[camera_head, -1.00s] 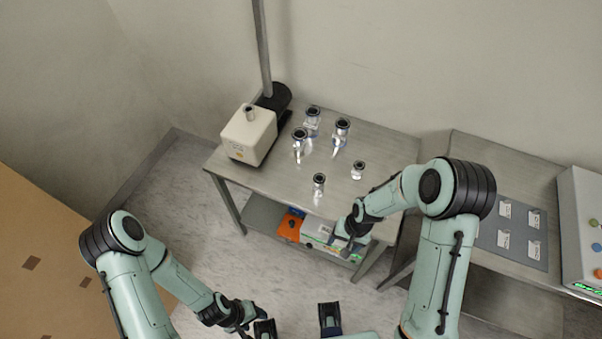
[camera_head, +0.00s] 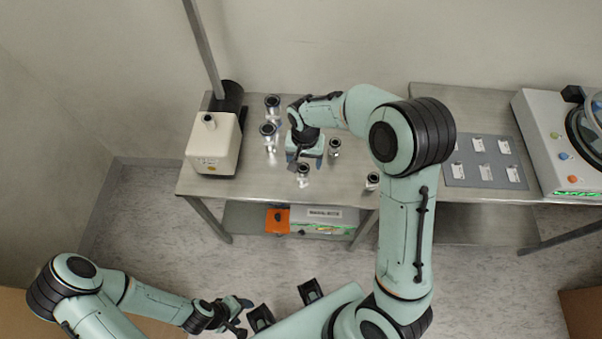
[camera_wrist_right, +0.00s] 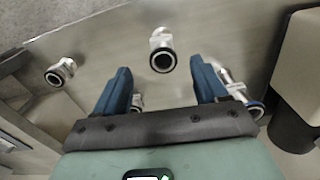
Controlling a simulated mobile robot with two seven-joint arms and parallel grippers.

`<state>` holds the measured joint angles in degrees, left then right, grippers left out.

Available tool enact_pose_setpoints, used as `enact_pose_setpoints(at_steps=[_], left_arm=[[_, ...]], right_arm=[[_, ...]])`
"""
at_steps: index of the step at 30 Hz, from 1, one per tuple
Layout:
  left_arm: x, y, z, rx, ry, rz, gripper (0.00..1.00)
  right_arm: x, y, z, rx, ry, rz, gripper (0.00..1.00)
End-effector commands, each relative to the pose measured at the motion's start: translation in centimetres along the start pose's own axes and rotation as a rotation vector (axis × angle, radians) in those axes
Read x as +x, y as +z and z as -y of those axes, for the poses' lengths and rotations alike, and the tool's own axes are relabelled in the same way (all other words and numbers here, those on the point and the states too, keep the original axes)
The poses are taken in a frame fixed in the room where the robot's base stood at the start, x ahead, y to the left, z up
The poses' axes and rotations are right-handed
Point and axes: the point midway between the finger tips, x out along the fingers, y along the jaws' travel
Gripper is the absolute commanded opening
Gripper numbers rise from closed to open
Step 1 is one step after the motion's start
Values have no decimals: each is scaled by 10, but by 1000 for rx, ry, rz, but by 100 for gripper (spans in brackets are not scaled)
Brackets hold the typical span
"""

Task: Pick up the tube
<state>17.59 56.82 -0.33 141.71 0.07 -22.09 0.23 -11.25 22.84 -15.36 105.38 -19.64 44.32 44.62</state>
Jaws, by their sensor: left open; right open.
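Several metal tubes with dark ring tops stand on the grey metal table (camera_head: 250,183). One tube (camera_head: 303,175) stands near the front edge, just in front of my right gripper (camera_head: 305,161); others are at the back left (camera_head: 272,106), left (camera_head: 268,132), right (camera_head: 335,148) and far right (camera_head: 372,181). My right gripper is open and empty over the table. In the right wrist view a tube (camera_wrist_right: 162,52) appears between and beyond its fingertips, and another tube (camera_wrist_right: 60,73) is to the left. Further tubes are partly hidden behind the fingers. My left gripper (camera_head: 243,316) is open and empty, low in front of the table.
A white box device (camera_head: 213,145) and a dark cylinder with a pole stand at the table's left end. Below are an orange item (camera_head: 278,220) and a white box (camera_head: 325,217). A right-hand table holds a grey mat (camera_head: 485,162) with labels and a control unit (camera_head: 555,150).

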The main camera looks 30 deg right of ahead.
Motion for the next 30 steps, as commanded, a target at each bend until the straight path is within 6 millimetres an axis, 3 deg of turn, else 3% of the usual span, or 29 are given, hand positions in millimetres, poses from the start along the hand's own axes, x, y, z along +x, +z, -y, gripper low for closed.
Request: enact_pose_setpoints(at_steps=[4,12,21,30], left_arm=[[2,1,1,0,0,2,59],[2,1,1,-1,-1,1,59],[0,0,0,0,0,0,59],[0,0,0,0,0,0,59]], right_arm=[[29,1,0,-1,2,3,72],[50,-1,1,0,0,1,72],[91,-4,3,0,0,2,72],[96,-4,3,-1,-2,0,72]])
